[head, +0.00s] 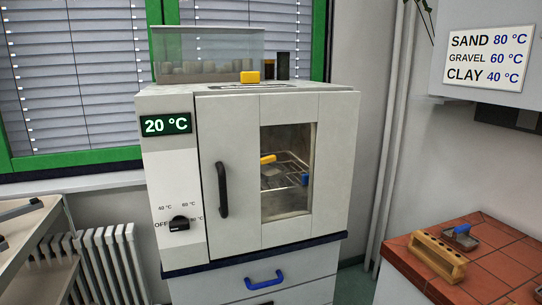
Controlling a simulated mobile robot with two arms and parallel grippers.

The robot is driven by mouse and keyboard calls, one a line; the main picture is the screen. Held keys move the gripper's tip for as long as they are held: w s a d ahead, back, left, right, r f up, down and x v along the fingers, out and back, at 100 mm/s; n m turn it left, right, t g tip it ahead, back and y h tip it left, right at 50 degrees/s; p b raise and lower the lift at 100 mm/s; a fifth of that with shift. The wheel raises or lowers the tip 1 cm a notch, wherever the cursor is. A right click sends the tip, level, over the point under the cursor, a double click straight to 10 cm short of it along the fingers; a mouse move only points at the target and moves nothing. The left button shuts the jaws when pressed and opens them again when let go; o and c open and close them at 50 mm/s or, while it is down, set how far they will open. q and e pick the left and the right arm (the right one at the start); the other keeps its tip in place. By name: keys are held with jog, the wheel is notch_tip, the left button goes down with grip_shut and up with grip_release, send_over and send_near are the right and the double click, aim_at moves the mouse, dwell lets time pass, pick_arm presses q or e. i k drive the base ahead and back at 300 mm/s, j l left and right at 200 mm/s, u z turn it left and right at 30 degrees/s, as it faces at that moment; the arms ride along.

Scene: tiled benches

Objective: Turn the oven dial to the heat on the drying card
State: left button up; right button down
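The oven (228,180) is a pale cabinet with its door shut. Its green display (166,124) reads 20 °C. The black oven dial (179,224) is low on the left panel, with OFF at its left and 40 °C and 60 °C above; the label at its right is partly hidden. I cannot tell exactly where its pointer sits. The drying card (487,58) on the right reads SAND 80 °C, GRAVEL 60 °C, CLAY 40 °C. Through the window, a wire rack (285,178) bears a yellow piece and a blue piece; their contents are unclear. Neither gripper is in view.
A black door handle (222,190) stands out right of the dial.

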aim_at(178, 222)
jog(key=z, duration=1.4)
jog(key=j+u, duration=0.2)
jog(key=u, duration=0.25)
jog(key=j+u, duration=0.2)
jog(key=u, duration=0.25)
jog(key=j+u, duration=0.2)
jog(key=u, duration=0.25)
jog(key=i+j+u, duration=0.15)
jog(key=u, duration=0.35)
jog(key=i+j, duration=0.3)
jog(key=j, duration=0.1)
